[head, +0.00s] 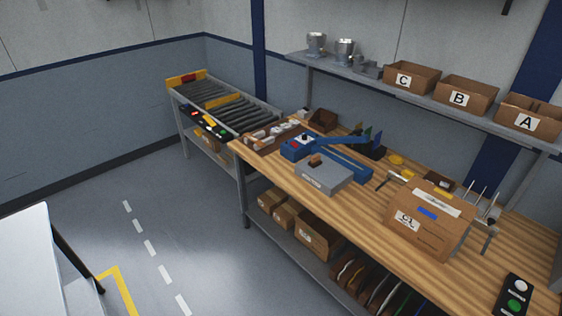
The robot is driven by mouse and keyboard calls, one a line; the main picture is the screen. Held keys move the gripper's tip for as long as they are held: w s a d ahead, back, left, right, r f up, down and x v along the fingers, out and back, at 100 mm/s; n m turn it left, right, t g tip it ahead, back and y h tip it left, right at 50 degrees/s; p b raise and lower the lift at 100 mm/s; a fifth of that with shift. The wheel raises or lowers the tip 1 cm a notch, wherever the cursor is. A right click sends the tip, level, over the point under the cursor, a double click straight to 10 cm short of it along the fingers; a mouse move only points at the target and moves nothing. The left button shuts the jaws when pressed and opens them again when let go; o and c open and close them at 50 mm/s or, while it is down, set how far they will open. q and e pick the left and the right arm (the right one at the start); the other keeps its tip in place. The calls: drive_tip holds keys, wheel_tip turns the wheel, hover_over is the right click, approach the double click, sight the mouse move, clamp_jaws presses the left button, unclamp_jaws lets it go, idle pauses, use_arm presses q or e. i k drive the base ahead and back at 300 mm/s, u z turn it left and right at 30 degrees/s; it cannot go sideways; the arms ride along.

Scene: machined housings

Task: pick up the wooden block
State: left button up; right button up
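A small brown block (315,160), which looks like the wooden block, sits on top of a flat grey box (326,177) on the wooden workbench (285,188). It lies just in front of a blue device with a long blue arm (340,148). Its grain is too small to make out. Neither of my grippers is in the head view, and nothing is seen touching the block.
A cardboard box (428,222) stands on the bench to the right, and a button box (514,294) lies at the near right. A shelf (392,88) with bins A, B and C hangs above. A roller conveyor (208,95) stands at the back. Floor (185,215) left of the bench is clear.

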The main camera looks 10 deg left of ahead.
sight(315, 162)
drive_tip(key=u, duration=0.8)
drive_tip(key=i, duration=2.5)
drive_tip(key=z, duration=2.6)
